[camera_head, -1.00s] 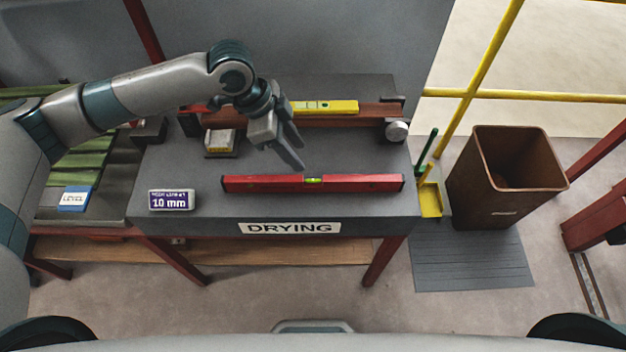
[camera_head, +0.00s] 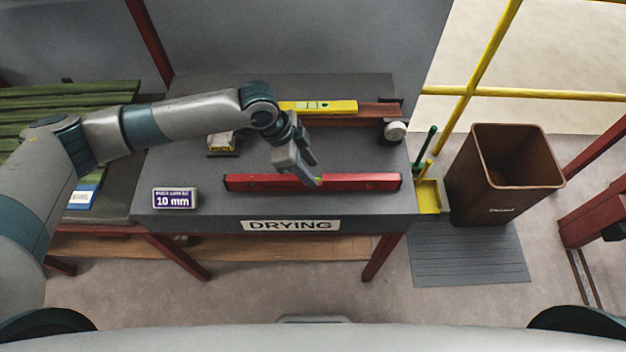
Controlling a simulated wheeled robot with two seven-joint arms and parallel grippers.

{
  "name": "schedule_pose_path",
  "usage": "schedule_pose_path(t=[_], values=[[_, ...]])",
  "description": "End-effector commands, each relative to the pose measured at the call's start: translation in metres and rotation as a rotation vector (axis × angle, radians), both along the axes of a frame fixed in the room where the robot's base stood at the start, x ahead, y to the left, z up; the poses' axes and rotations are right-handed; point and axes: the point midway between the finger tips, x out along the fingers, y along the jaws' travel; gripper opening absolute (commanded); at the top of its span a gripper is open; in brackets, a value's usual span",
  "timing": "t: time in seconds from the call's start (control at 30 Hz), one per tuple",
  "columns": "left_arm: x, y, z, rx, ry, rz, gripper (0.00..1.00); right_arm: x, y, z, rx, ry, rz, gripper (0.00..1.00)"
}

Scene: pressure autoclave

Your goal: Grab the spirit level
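A red spirit level (camera_head: 365,182) with a green vial lies lengthwise near the front edge of the grey table marked DRYING. My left gripper (camera_head: 314,174) is over the middle of this level, pointing down, its fingertips close to the vial and partly covering it. Its fingers look apart; I cannot tell whether they touch the level. A second, yellow level (camera_head: 335,106) with a green vial lies farther back, by a reddish-brown bar. My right gripper is not in view.
A 10 mm label block (camera_head: 175,198) stands at the table's front left. A yellow tray (camera_head: 429,196) with upright green and yellow rods is at the right edge, beside a brown bin (camera_head: 470,175). A small yellow-and-grey block (camera_head: 222,143) sits behind the red level.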

Motion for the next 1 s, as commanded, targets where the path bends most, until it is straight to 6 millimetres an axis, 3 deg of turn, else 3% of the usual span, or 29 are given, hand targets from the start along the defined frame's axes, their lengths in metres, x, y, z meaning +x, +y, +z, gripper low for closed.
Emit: schedule_pose_path(t=[0.23, 0.43, 0.97, 1.0], values=[[-0.004, -0.001, -0.025, 0.003, 0.004, 0.001, 0.39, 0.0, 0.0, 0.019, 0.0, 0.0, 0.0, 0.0], [-0.003, -0.009, -0.045, 0.001, 0.001, 0.0, 0.39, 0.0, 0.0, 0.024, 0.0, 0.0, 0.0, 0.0], [-0.003, -0.01, -0.049, 0.0, 0.0, 0.0, 0.39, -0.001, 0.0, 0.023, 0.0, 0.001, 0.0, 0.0], [-0.003, -0.01, -0.049, 0.0, 0.0, 0.0, 0.29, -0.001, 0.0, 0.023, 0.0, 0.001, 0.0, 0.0]])
